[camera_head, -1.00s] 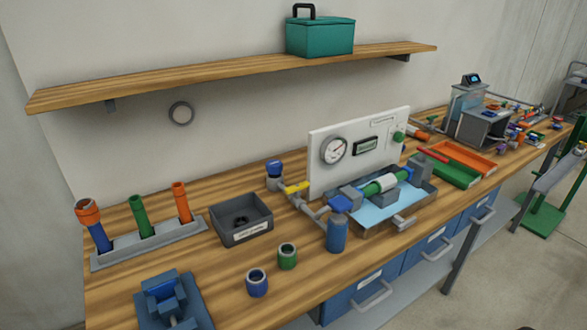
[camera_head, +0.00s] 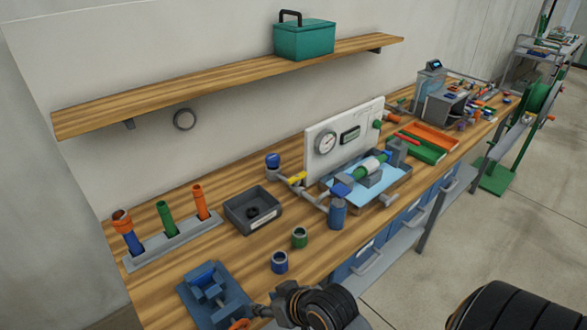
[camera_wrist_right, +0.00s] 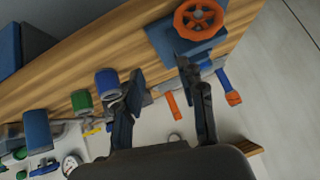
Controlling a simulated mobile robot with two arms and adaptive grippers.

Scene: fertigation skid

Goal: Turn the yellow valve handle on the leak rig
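The yellow valve handle (camera_head: 297,179) sits on the grey pipe at the left side of the leak rig, whose white panel (camera_head: 315,160) carries a round gauge. A small yellow piece, likely the same handle (camera_wrist_right: 93,131), shows at the lower left in the right wrist view. My right gripper (camera_head: 264,311) is at the bottom of the head view, near the blue vise and well in front of the handle. In the wrist view the right gripper (camera_wrist_right: 163,78) has its fingers apart with nothing between them. My left gripper is out of view.
The blue vise (camera_head: 212,292) with an orange handwheel (camera_wrist_right: 200,17) is close to my right gripper. A shelf overhangs the back.

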